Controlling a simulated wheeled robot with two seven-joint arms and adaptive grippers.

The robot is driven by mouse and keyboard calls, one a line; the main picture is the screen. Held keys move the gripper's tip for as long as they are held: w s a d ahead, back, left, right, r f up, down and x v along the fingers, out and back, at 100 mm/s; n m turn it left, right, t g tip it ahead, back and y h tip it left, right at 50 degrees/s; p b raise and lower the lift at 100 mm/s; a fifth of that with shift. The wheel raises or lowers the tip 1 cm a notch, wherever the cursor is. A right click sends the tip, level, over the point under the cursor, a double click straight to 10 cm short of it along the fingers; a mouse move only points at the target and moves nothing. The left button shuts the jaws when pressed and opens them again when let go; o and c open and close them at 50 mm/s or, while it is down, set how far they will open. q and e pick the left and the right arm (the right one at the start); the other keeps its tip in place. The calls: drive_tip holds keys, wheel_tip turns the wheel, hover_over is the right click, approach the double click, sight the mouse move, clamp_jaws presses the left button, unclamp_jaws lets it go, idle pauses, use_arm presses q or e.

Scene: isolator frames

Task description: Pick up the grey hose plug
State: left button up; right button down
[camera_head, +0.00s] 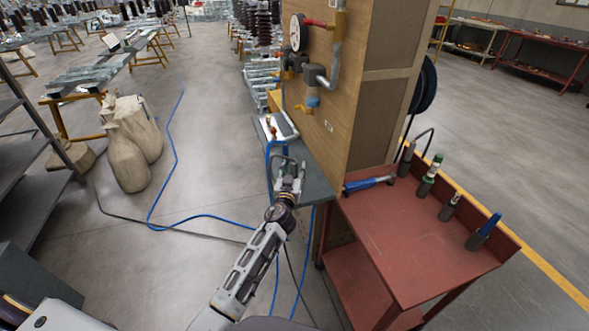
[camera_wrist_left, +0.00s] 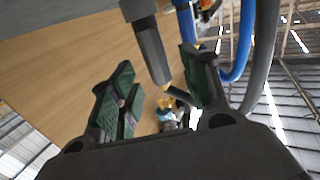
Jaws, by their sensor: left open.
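A grey cylindrical plug (camera_wrist_left: 152,52) hangs between the two fingers of my left gripper (camera_wrist_left: 158,82) in the left wrist view, nearer the fingertips, with its lower end pointing down between them. The fingers are apart, with dark green pads, and I see no clear contact with the plug. In the head view my left gripper (camera_head: 290,178) reaches up to the grey bench ledge beside the wooden panel, where a grey hose (camera_head: 284,158) curves over it. The plug is hard to make out there, partly hidden by the gripper. My right gripper is not in view.
A blue hose (camera_head: 268,160) hangs right beside the gripper. The wooden panel (camera_head: 345,100) with gauge and pipes stands just behind. A red cart (camera_head: 410,235) to the right carries several upright fittings and a blue-handled tool (camera_head: 369,184). Hoses lie on the floor at left.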

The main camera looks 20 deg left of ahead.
use_arm(q)
drive_tip(key=shift+w+r, duration=0.15)
drive_tip(key=shift+w, duration=0.25)
drive_tip(key=shift+w+a, duration=0.1)
drive_tip(key=shift+w, duration=0.55)
drive_tip(key=shift+w+a, duration=0.1)
drive_tip(key=shift+w, duration=0.15)
drive_tip(key=c, duration=1)
clamp_jaws()
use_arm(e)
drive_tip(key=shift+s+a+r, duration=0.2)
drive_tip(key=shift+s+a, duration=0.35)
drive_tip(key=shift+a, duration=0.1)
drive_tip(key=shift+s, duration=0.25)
